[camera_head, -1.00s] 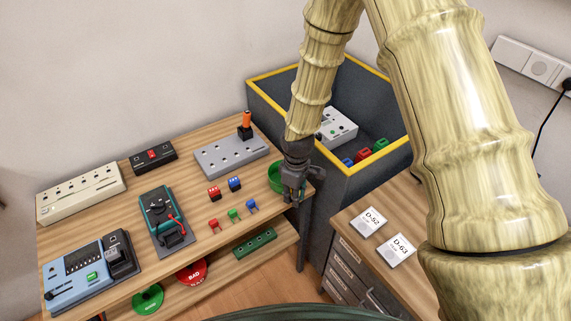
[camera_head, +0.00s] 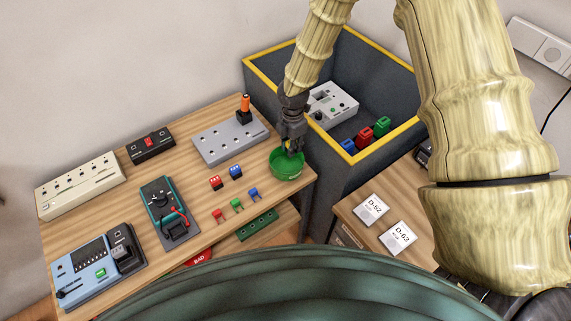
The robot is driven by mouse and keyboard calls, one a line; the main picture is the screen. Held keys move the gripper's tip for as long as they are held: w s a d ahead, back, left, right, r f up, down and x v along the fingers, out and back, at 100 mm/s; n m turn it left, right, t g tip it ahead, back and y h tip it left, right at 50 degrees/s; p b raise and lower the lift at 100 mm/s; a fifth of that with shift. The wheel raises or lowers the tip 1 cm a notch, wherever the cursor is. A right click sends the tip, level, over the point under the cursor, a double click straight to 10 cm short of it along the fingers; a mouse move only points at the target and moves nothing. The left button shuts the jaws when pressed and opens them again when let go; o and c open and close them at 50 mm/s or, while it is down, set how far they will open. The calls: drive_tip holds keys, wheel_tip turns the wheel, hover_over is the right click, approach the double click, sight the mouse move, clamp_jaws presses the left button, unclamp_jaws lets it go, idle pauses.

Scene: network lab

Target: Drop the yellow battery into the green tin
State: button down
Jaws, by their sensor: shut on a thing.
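The green tin (camera_head: 286,173) is a round open bowl shape at the right end of the wooden table. My gripper (camera_head: 290,150) points down over the tin's mouth and hides part of its far rim. It is shut on the yellow battery, of which only a small yellow bit shows between the fingertips. I cannot tell whether the fingertips are above the rim or just inside it.
A deep grey yellow-rimmed crate (camera_head: 272,98) stands behind and right. Tags lie on the cabinet (camera_head: 352,207) at right.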

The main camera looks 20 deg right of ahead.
drive_tip(key=b, duration=0.3)
hover_over(291, 165)
drive_tip(key=shift+w+f, duration=0.1)
drive_tip(key=shift+f, duration=2.2)
drive_tip(key=c, duration=1.2)
unclamp_jaws()
drive_tip(key=shift+r, duration=0.1)
wheel_tip(291, 165, up, 12)
drive_tip(key=shift+f, duration=0.1)
